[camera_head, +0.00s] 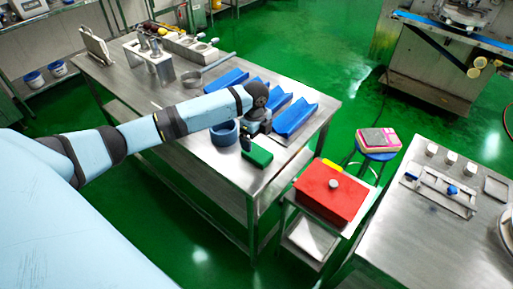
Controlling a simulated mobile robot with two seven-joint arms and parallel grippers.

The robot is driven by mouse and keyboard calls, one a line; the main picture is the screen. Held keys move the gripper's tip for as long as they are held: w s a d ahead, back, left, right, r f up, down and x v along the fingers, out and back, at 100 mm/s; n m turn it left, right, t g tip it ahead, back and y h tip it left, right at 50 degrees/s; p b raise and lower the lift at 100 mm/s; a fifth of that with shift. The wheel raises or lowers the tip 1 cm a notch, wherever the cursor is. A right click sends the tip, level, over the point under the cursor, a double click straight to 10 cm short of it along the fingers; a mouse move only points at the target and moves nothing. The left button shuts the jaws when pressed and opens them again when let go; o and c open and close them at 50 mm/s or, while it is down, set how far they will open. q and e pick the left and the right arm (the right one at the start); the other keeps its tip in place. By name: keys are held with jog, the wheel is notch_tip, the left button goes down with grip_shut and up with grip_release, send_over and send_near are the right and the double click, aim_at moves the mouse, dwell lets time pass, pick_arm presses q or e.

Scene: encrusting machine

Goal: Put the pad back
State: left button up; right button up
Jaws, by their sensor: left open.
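A green pad (258,157), block-like, lies near the front edge of the steel table (213,176). My left arm comes in from the left over the table. My left gripper (250,140) points down just above and beside the green pad. Its jaws are open, and it looks small and dark here, so I cannot tell whether it touches the pad. A blue ring-shaped container (224,133) stands just left of the gripper. Another pad-like stack, grey and pink (378,139), sits on a blue stool (376,155) to the right. My right gripper is out of view.
Several blue trays (295,118) lie behind the gripper. A metal rack (150,62) stands farther back on the table. A red box (331,190) sits on a small cart at right. A steel bench (420,240) is at the lower right. Green floor lies between them.

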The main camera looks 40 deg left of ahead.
aim_at(257, 152)
pick_arm(q)
notch_tip(257, 152, up, 4)
jog(key=shift+n+t+h, duration=0.8)
jog(key=shift+n, duration=0.1)
jog(key=s+d+f, duration=0.1)
jog(key=d+f, duration=0.1)
jog(key=s+d+f, duration=0.1)
jog(key=d+f, duration=0.2)
jog(key=s+d+f, duration=0.1)
jog(key=d+f, duration=0.1)
jog(key=shift+s+d+f, duration=0.2)
jog(key=shift+s+f, duration=0.1)
jog(key=shift+f, duration=0.1)
jog(key=s+d+f+n+t+h, duration=0.2)
jog(key=s+d+f+n+t, duration=0.15)
jog(key=s+d+f, duration=0.35)
jog(key=s+d+n+t, duration=0.3)
jog(key=s+n+t, duration=0.3)
jog(key=s+n, duration=0.4)
jog(key=s, duration=0.6)
jog(key=shift+s+d+f, duration=0.15)
jog(key=shift+s+f, duration=0.05)
jog(key=shift+f, duration=0.15)
jog(key=shift+n, duration=0.25)
